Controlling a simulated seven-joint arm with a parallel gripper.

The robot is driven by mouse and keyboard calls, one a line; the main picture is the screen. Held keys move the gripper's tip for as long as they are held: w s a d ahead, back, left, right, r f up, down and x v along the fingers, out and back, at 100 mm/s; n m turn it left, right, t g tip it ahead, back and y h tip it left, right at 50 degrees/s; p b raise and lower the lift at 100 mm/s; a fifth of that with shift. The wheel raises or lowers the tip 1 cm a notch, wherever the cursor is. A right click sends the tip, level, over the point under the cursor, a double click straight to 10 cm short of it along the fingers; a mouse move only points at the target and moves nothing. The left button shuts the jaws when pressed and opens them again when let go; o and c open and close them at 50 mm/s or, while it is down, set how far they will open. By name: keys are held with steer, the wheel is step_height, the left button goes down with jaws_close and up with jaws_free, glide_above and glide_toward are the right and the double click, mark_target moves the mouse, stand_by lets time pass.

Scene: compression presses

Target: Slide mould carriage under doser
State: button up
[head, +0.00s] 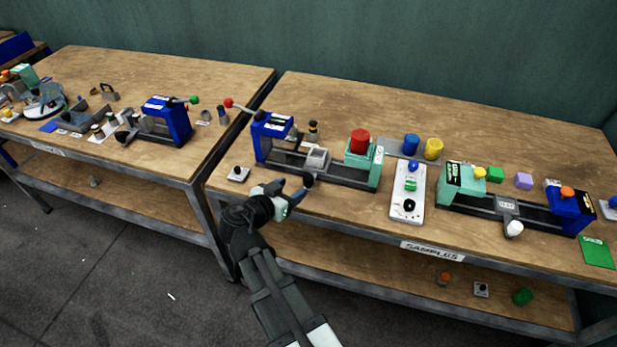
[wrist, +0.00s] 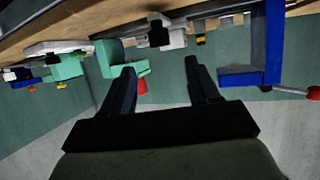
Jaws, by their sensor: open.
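A grey mould carriage (head: 316,158) with a black knob (head: 308,180) sits on dark rails, between a blue press (head: 270,140) at the left and a green doser (head: 362,166) with a red top (head: 360,141). The carriage is clear of the doser, to its left. My gripper (head: 293,190) is open and empty at the table's front edge, close to the knob. The wrist view is upside down. There the black knob (wrist: 160,36) lies ahead of the open fingers (wrist: 159,78), with the green doser (wrist: 112,56) at the left and the blue press (wrist: 266,45) at the right.
A white control panel (head: 407,195) lies right of the doser. A second unit stands farther right, with a green doser (head: 463,182), a white-knobbed carriage (head: 507,207) and a blue press (head: 570,210). A small button box (head: 238,174) is at the left. Blue and yellow cylinders stand behind.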

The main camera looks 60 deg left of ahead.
mark_target(307, 178)
steer(key=x, duration=1)
steer(key=shift+w+a, duration=0.15)
jaws_close()
stand_by(0.4)
